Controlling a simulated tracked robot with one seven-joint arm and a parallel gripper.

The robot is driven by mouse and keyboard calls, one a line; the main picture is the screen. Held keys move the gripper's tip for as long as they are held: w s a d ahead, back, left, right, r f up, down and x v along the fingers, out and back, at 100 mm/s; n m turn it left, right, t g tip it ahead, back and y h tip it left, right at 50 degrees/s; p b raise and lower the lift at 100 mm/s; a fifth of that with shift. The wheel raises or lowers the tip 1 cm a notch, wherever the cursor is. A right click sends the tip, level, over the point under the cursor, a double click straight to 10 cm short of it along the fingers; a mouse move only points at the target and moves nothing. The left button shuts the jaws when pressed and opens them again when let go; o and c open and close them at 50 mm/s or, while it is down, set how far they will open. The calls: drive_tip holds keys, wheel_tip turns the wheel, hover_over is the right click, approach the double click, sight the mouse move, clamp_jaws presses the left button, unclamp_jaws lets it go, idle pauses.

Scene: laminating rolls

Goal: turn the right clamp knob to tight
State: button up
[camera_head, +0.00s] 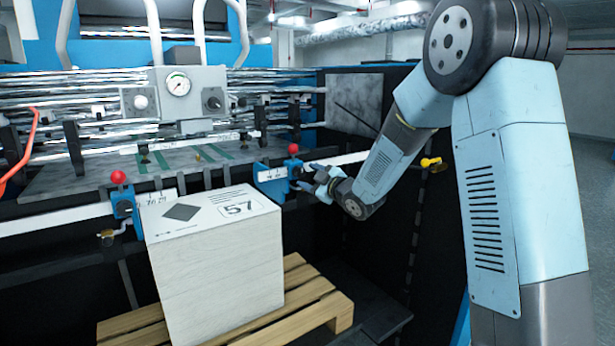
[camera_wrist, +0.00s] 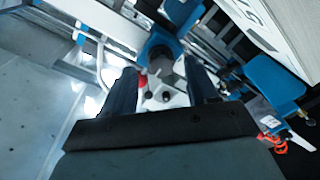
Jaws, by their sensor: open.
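The right clamp is a blue block (camera_head: 272,180) on the white scale rail, with a red ball (camera_head: 293,149) on top. My gripper (camera_head: 314,177) is just right of this clamp in the head view, where it partly hides the clamp's right end. In the wrist view, a pale lobed clamp knob (camera_wrist: 163,96) shows between the two dark fingers of my gripper (camera_wrist: 166,88), in front of a blue clamp body (camera_wrist: 158,48). The fingers are open, one on each side of the knob. I cannot tell whether they touch it. The knob's tightness cannot be read.
The left clamp (camera_head: 123,206) has its own red ball. A tall white stack marked 57 (camera_head: 215,265) stands on a wooden pallet (camera_head: 318,297) below the rail, close left of my gripper. A yellow knob (camera_head: 431,163) is on the dark frame at right.

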sight(300, 172)
drive_tip(key=shift+x, duration=1.3)
drive_tip(key=c, duration=1)
drive_tip(key=shift+d, duration=0.1)
drive_tip(key=shift+c, duration=0.3)
